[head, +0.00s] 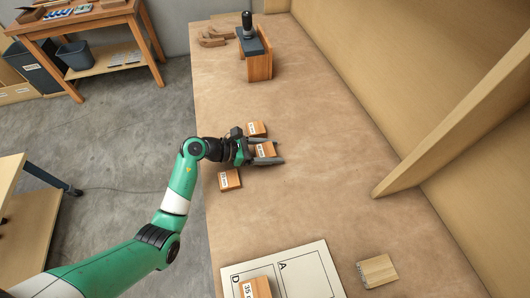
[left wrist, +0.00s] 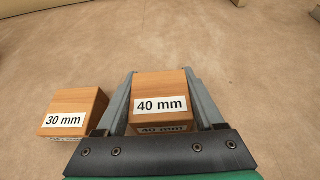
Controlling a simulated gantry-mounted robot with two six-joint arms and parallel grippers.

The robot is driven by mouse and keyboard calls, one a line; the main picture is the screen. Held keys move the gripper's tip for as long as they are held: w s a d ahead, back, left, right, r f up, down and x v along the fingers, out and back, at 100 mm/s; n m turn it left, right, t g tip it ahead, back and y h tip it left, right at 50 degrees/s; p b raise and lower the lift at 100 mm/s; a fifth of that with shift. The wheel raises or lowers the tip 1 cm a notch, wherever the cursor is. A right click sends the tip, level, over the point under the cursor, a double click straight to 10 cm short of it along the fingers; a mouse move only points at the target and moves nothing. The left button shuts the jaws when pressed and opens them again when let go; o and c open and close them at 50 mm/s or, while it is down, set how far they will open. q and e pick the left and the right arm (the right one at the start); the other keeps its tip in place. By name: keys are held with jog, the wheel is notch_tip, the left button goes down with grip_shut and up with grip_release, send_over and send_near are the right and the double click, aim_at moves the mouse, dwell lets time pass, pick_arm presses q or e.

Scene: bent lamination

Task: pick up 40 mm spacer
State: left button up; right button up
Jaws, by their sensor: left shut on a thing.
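The 40 mm spacer (left wrist: 161,90) is an orange-brown wooden block with a white "40 mm" label. In the left wrist view it sits between the two fingers of my left gripper, which is shut on it. In the head view the spacer (head: 266,150) shows between the fingertips of my left gripper (head: 270,153), over the brown bench top. I cannot tell whether it touches the bench. My right gripper is not in view.
The 30 mm spacer (left wrist: 73,112) stands just left of the gripper. Another labelled block (head: 229,180) lies nearer. A white lettered board (head: 300,268) holds a 35 mm block (head: 256,288). A wooden block (head: 377,270) lies at right; a clamp-like fixture (head: 257,60) stands at the back.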

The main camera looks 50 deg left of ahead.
aim_at(270, 150)
pick_arm(q)
jog(key=r+p, duration=0.2)
jog(key=r, duration=0.1)
jog(key=r+p, duration=0.1)
jog(key=shift+s+r, duration=0.3)
jog(key=s+d+r+p, duration=0.2)
jog(key=s+r, duration=0.2)
jog(key=s, duration=0.2)
jog(key=s+d+r+p, duration=0.1)
jog(key=s+r+p, duration=0.2)
jog(key=s, duration=0.3)
jog(key=shift+s+d+r+p, duration=0.3)
jog(key=shift+s+d+r, duration=0.1)
jog(key=shift+r, duration=0.35)
